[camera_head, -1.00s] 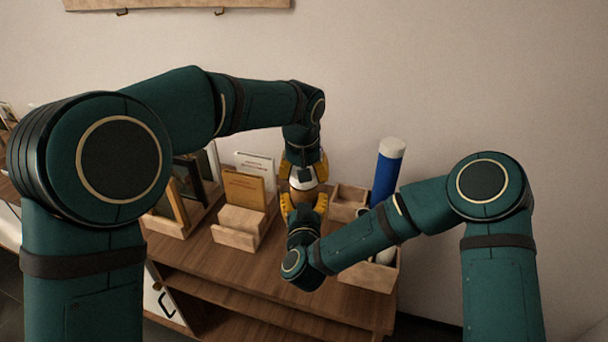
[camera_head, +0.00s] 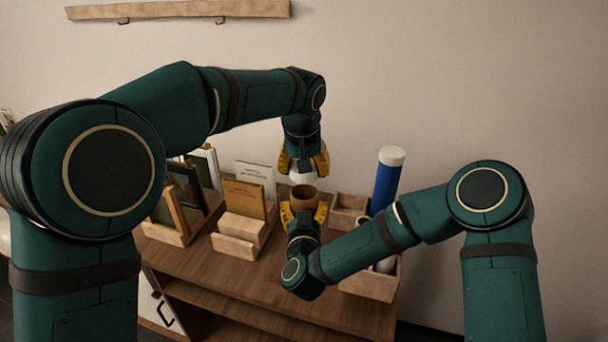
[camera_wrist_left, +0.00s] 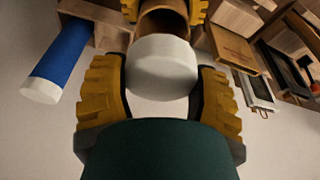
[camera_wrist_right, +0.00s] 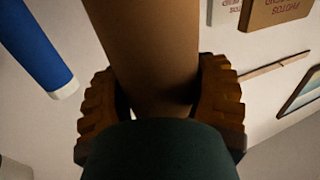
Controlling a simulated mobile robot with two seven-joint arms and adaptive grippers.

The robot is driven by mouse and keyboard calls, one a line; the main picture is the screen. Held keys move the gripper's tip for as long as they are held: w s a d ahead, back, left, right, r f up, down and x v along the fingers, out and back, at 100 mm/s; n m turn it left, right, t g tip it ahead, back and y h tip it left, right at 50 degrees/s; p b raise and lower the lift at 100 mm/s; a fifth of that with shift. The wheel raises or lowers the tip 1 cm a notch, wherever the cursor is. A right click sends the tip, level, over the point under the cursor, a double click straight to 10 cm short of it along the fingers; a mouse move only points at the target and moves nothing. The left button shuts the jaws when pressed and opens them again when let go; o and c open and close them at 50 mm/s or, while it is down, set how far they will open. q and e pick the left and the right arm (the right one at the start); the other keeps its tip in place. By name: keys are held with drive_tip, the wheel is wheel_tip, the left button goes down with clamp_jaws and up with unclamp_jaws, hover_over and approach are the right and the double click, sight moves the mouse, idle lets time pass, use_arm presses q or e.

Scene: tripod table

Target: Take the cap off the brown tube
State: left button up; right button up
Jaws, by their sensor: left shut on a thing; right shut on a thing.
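The brown tube (camera_head: 304,193) is upright with its top open. My right gripper (camera_head: 303,212) is shut on its body; the tube (camera_wrist_right: 155,60) fills the middle of the right wrist view between the yellow fingers (camera_wrist_right: 160,105). The white cap (camera_head: 303,175) is above the tube's mouth and apart from it. My left gripper (camera_head: 303,162) is shut on the cap, which also shows in the left wrist view (camera_wrist_left: 162,68) between the fingers (camera_wrist_left: 160,95), with the open brown tube (camera_wrist_left: 162,24) beyond it.
A blue tube with a white cap (camera_head: 387,180) stands upright at the right in a wooden organizer (camera_head: 365,283). Books (camera_head: 244,195) and frames (camera_head: 185,187) stand in wooden holders at the left. The wooden tabletop (camera_head: 265,270) has bare room in front.

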drive_tip(key=o, duration=1.4)
drive_tip(key=s, duration=1.2)
